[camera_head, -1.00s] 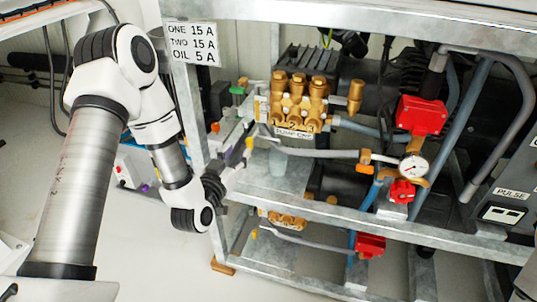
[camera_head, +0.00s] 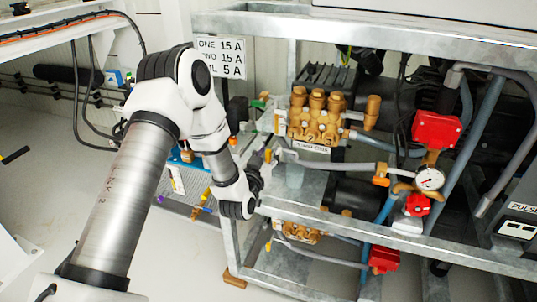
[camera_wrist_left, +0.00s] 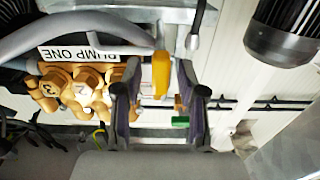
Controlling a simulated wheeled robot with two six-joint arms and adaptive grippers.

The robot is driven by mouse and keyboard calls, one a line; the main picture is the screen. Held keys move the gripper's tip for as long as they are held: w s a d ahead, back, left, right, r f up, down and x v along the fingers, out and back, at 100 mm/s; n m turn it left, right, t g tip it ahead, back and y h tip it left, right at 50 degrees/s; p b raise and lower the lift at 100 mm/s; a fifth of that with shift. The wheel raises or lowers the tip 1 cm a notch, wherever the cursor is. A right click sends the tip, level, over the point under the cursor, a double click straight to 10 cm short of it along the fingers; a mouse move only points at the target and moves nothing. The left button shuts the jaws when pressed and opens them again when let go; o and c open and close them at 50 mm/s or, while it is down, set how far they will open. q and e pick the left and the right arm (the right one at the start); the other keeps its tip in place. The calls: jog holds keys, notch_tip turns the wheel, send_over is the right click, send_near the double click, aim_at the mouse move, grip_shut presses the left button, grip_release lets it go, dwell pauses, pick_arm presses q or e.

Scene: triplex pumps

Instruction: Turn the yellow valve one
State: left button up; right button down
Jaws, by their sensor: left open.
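The yellow valve handle (camera_wrist_left: 160,74) of pump one shows upright in the left wrist view, between the two dark fingers of my left gripper (camera_wrist_left: 159,90). Gaps show on both sides of it, and the fingers look apart from it. In the head view the yellow handle (camera_head: 268,156) is small, left of the brass pump one (camera_head: 318,118), with my left gripper (camera_head: 258,172) close against it. The left gripper is open. The handle's depth between the fingers is hard to tell. My right gripper is out of view.
A grey hose (camera_head: 335,165) runs right from the valve to a pressure gauge (camera_head: 429,179). Galvanized frame rails (camera_head: 380,239) surround the pumps. A second brass pump (camera_head: 298,231) sits below. A green handle (camera_wrist_left: 180,122) is near the right finger.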

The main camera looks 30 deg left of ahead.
pick_arm(q)
grip_shut()
jog(key=shift+n, duration=0.3)
jog(key=n, duration=0.3)
jog(key=shift+a+f+n+b, duration=0.1)
jog(key=shift+a+n+b, duration=0.05)
jog(key=shift+n+b, duration=0.2)
jog(key=shift+a+n+b, duration=0.15)
jog(key=shift+n+b, duration=0.35)
jog(key=shift+n, duration=1.25)
grip_release()
